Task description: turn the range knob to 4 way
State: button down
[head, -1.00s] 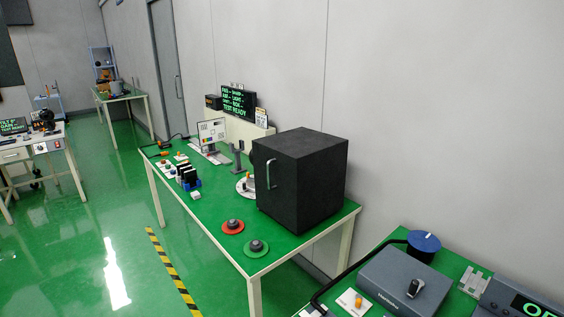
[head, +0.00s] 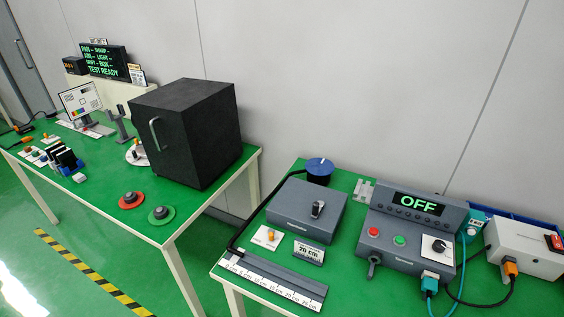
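A grey tester (head: 400,262) with a green "OFF" display stands on the right-hand green table. A black knob (head: 438,246) sits on a white dial plate at its right end. The dial marks are too small to read. A grey box (head: 290,222) to its left has another black knob (head: 317,209) on top. No readable label shows which of these is the range knob. My gripper is not in view.
A ruler strip (head: 275,284), a "20 cm" card (head: 308,254) and a blue-topped cylinder (head: 319,170) are near the grey box. Cables run to a white box (head: 525,250) at right. A black box (head: 190,130) stands on the left-hand table, with a gap between tables.

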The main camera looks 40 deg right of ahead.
aim_at(438, 246)
jog(key=z, duration=1.4)
jog(key=k+j+u, duration=0.2)
jog(key=k, duration=0.3)
jog(key=k+j+u, duration=0.15)
jog(key=k, duration=0.4)
jog(key=j, duration=0.1)
